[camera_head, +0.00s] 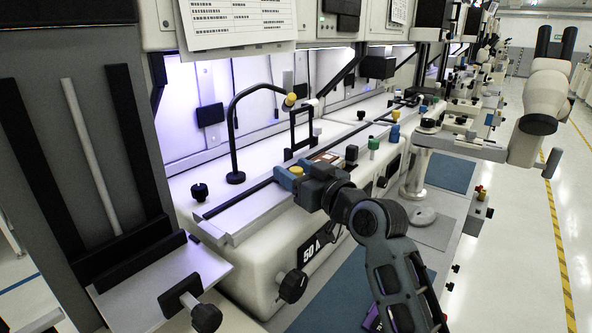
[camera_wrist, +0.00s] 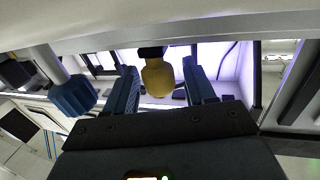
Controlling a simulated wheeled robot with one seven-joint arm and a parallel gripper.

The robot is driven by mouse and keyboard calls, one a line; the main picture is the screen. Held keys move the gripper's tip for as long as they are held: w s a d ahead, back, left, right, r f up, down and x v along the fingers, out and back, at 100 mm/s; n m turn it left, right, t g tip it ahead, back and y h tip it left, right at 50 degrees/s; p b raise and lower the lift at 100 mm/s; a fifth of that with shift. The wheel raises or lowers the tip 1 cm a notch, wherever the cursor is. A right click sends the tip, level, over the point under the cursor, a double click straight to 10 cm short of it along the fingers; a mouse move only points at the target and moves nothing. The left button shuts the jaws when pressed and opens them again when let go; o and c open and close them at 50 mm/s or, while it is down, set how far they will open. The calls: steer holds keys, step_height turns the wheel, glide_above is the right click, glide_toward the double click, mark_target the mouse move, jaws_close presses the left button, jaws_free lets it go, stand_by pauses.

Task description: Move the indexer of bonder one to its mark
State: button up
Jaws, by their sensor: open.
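My gripper (camera_head: 300,178) is over the work rail of the near bonder (camera_head: 252,245), which carries a "50 A" plate. In the wrist view my gripper (camera_wrist: 161,78) is open, with a blue-grey finger on each side of a yellow knob (camera_wrist: 158,80). The knob is between the fingers with gaps to both; I cannot tell its depth. In the head view the yellow knob (camera_head: 297,170) shows small at my fingertips. I cannot tell for sure that it belongs to the indexer. No mark can be made out; my gripper hides part of the rail.
A blue knob (camera_wrist: 72,95) is left of my fingers in the wrist view. A black gooseneck lamp (camera_head: 236,120) rises behind the rail. Green (camera_head: 374,144) and blue (camera_head: 395,134) knobs stand to the right. A black side knob (camera_head: 293,286) sticks out in front. The right aisle is clear.

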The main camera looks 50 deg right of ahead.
jaws_close()
stand_by(0.4)
steer(key=shift+a, duration=0.1)
